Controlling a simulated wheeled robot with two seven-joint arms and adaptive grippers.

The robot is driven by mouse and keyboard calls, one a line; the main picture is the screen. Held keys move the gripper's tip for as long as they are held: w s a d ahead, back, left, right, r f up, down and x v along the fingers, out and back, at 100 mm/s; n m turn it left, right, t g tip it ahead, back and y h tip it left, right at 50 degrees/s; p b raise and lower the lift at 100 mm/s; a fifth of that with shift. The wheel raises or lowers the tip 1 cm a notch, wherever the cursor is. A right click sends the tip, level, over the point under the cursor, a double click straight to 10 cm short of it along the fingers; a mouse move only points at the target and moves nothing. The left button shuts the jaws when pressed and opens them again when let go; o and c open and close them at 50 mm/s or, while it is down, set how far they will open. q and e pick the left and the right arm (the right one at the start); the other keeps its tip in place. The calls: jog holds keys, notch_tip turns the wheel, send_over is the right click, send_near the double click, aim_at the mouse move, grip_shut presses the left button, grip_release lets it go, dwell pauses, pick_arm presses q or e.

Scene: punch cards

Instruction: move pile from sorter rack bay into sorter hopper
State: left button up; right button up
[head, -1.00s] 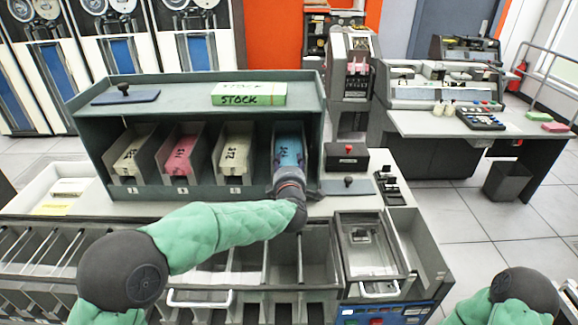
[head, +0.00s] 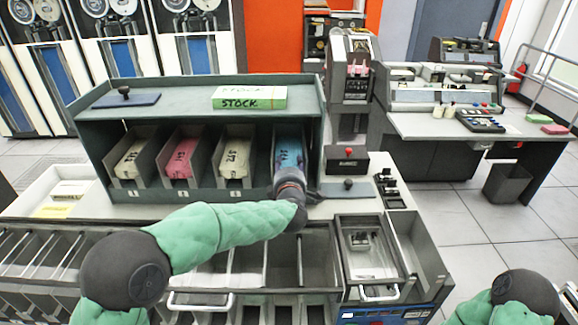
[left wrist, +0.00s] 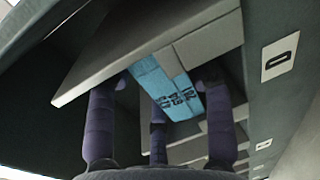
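A blue card pile (head: 289,150) with dark writing lies in the rightmost bay of the sorter rack (head: 205,195). My left gripper (head: 289,186) reaches into the front of that bay. In the left wrist view its purple fingers (left wrist: 160,82) stand apart, with the blue pile (left wrist: 172,90) between and beyond them. A gap shows between the left finger and the pile; contact at the right finger is unclear. A boxy unit with a clear lid and handle (head: 366,248), maybe the hopper, stands front right. My right gripper is out of view; only its arm shows at lower right.
Three other bays hold a cream pile (head: 131,160), a pink pile (head: 180,160) and another cream pile (head: 234,158). A green STOCK box (head: 250,98) lies on the rack top. A red-knobbed black box (head: 347,160) stands right of the rack. Open pockets (head: 240,260) line the front.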

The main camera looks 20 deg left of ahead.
pick_arm(q)
jog(key=shift+r, duration=0.45)
jog(key=shift+a+r, duration=0.1)
jog(key=shift+r, duration=0.15)
jog(key=shift+s+r, duration=0.1)
jog(key=shift+r, duration=0.2)
jog(key=shift+r+p, duration=0.15)
jog(key=shift+p, duration=0.15)
dwell(0.5)
jog(key=f+v, duration=0.1)
jog(key=v, duration=0.6)
jog(key=shift+s, duration=0.15)
dwell(0.8)
